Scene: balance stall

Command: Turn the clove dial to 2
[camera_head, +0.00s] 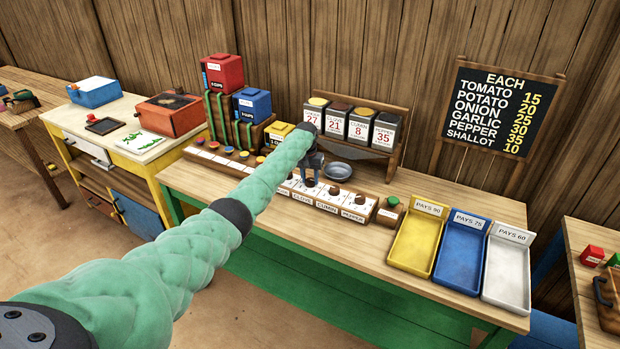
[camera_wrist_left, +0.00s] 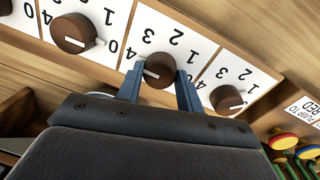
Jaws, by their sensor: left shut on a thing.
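The clove dial (camera_wrist_left: 158,70) is a round brown knob with a white pointer line, on a white card with numerals around it. My left gripper (camera_wrist_left: 158,88) has its two blue fingers shut on the knob, one on each side. In the head view my left gripper (camera_head: 311,180) reaches down over the dial row, above the CLOVE label (camera_head: 303,198), and partly hides the knob. My right gripper is not in view.
The cumin dial (camera_head: 333,190) and pepper dial (camera_head: 358,199) stand close to the right of the clove dial. A metal bowl (camera_head: 338,170) and labelled spice canisters (camera_head: 360,125) are behind. Yellow, blue and white trays (camera_head: 418,238) lie at the right.

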